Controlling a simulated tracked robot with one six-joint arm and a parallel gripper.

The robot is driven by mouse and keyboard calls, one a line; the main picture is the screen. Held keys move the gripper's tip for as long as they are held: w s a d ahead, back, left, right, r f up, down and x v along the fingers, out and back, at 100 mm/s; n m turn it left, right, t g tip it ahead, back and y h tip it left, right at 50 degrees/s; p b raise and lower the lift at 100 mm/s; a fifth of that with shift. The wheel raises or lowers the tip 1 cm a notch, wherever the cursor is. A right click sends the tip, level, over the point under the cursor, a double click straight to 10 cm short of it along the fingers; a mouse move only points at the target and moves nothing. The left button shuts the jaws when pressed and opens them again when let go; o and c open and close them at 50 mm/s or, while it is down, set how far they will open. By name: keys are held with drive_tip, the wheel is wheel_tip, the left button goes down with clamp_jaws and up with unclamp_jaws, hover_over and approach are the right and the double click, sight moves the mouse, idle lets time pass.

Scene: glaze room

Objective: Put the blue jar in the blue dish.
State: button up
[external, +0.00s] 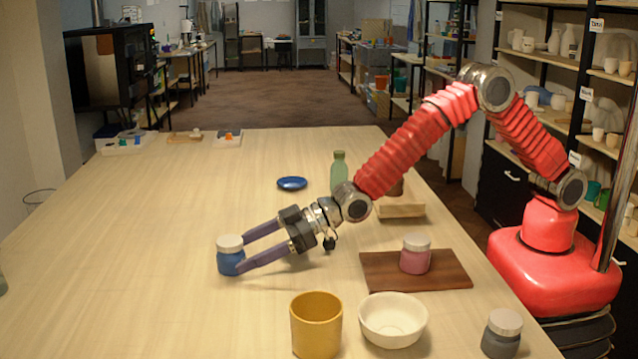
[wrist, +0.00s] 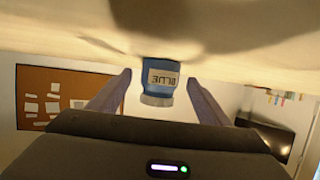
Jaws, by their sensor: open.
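The blue jar (external: 231,258) with a pale lid stands upright on the table at the left of my gripper. My gripper (external: 250,250) is open, low over the table, with its two fingers reaching toward the jar, one on each side. In the wrist view the jar (wrist: 160,80) appears upside down, with a "BLUE" label, between the open fingertips (wrist: 160,84). I see a gap on both sides of it there. The blue dish (external: 292,183) lies farther back on the table, small, shallow and empty.
A green bottle (external: 339,170) stands right of the dish. A wooden board (external: 445,272) carries a pink jar (external: 415,256). A yellow pot (external: 316,325), a cream bowl (external: 393,322) and a grey jar (external: 502,335) stand in front. The table's left and middle are mostly clear.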

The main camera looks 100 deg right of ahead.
drive_tip(key=shift+x, duration=0.9)
drive_tip(key=shift+c, duration=0.5)
drive_tip(key=c, duration=1.3)
drive_tip(key=shift+r, duration=5.05)
drive_tip(key=shift+c, duration=0.2)
